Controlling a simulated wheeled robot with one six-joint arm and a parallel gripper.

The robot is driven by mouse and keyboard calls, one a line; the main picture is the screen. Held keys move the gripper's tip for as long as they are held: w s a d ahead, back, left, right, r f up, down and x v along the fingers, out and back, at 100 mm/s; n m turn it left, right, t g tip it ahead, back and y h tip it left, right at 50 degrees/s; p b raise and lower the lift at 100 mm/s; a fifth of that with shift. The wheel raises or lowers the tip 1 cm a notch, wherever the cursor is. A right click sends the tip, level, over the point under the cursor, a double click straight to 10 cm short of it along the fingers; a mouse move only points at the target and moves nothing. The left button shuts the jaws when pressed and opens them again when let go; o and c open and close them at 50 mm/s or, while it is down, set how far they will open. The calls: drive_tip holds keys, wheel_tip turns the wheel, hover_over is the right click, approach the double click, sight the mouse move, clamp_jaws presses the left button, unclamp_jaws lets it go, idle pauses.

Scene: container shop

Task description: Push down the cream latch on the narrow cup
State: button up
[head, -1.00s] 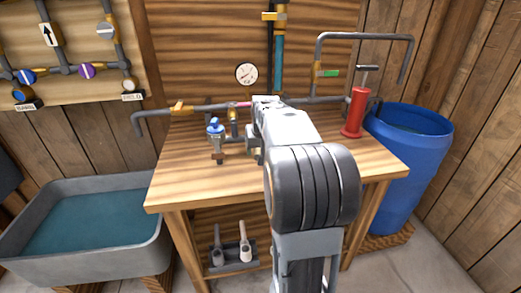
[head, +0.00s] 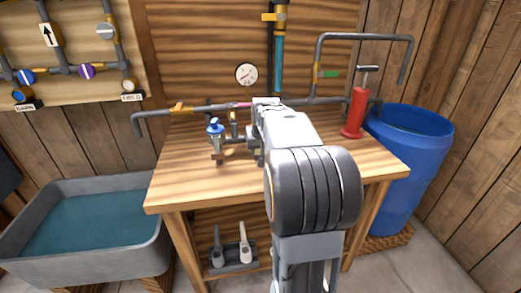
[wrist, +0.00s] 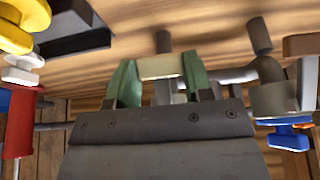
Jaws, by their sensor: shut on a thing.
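In the wrist view my gripper (wrist: 160,75) has green fingertips, and they are closed on the two ends of a cream block (wrist: 160,66), which appears to be the cream latch. Grey metal shows just behind and below the block, but I cannot tell whether it is the narrow cup. In the head view my arm reaches over the wooden bench (head: 190,185) and hides the fingertips, the latch and the cup.
A blue-topped valve (head: 214,127) stands left of my arm, with grey pipes behind it. A red pump (head: 355,113) stands at the bench's right, before a blue barrel (head: 415,160). A grey water trough (head: 150,235) is at left. The bench's front left is clear.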

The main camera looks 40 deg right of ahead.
drive_tip(key=f+t+b, duration=0.1)
drive_tip(key=b, duration=0.1)
drive_tip(key=shift+w+d+f+h+b, duration=0.1)
drive_tip(key=shift+w+h+b, duration=0.05)
drive_tip(key=shift+h+b, duration=0.2)
drive_tip(key=shift+w+r+t+b, duration=0.2)
drive_tip(key=shift+t+b, duration=0.3)
drive_tip(key=shift+b, duration=0.2)
drive_tip(key=shift+r, duration=0.1)
drive_tip(key=o, duration=0.9)
drive_tip(key=shift+s, duration=0.1)
drive_tip(key=p+v, duration=0.3)
drive_tip(key=v, duration=1)
drive_tip(key=shift+s+r, duration=0.15)
drive_tip(key=shift+r, duration=0.15)
drive_tip(key=shift+a, duration=0.2)
